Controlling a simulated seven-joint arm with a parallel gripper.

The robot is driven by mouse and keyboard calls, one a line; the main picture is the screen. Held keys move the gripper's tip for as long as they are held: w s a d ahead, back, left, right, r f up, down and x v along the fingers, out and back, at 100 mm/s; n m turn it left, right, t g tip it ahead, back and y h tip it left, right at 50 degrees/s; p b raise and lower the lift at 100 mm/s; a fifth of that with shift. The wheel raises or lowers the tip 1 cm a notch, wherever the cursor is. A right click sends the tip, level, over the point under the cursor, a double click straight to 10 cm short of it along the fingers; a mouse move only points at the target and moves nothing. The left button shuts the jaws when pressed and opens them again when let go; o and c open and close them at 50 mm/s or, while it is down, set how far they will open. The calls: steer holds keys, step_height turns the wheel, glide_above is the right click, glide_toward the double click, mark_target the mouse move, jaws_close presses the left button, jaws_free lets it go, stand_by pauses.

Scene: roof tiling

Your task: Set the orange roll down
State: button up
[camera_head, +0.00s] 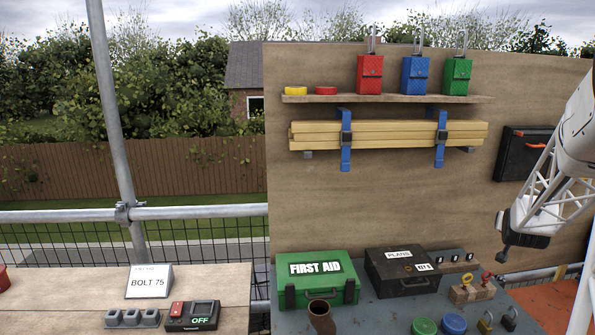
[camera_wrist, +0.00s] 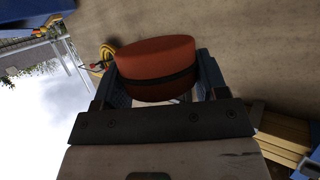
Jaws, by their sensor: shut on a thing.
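In the wrist view an orange-red roll (camera_wrist: 157,58) with a dark band around its lower side sits between the fingers of my gripper (camera_wrist: 160,78). The gripper is shut on it, with one dark finger at each side. The roll is held up, with the brown board behind it, and I see no surface touching it. The roll and the gripper's fingers cannot be made out in the head view.
A shelf (camera_head: 390,99) holds a yellow roll (camera_head: 295,91), a red roll (camera_head: 326,90) and three pouches. Strapped timber (camera_head: 395,128) hangs below. A green first aid box (camera_head: 318,285), a black case (camera_head: 400,272) and small items crowd the grey bench.

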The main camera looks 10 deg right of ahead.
steer(key=d, duration=0.1)
steer(key=d+f, duration=0.1)
steer(key=d, duration=0.1)
steer(key=shift+d+f+m+h, duration=0.2)
steer(key=shift+m+h, duration=0.1)
steer(key=shift+h, duration=0.1)
steer(key=shift+a, duration=0.15)
steer(key=shift+a+r, duration=0.3)
steer(key=shift+a, duration=0.25)
steer(key=shift+a+r, duration=0.25)
steer(key=shift+a, duration=0.25)
steer(key=s+a+r+n+t+y, duration=0.1)
steer(key=a+r+n+y, duration=0.1)
steer(key=a, duration=0.6)
steer(key=a+r+n+y, duration=0.2)
steer(key=a+r, duration=0.1)
steer(key=a, duration=0.5)
steer(key=shift+s+t, duration=0.35)
steer(key=shift+t, duration=0.05)
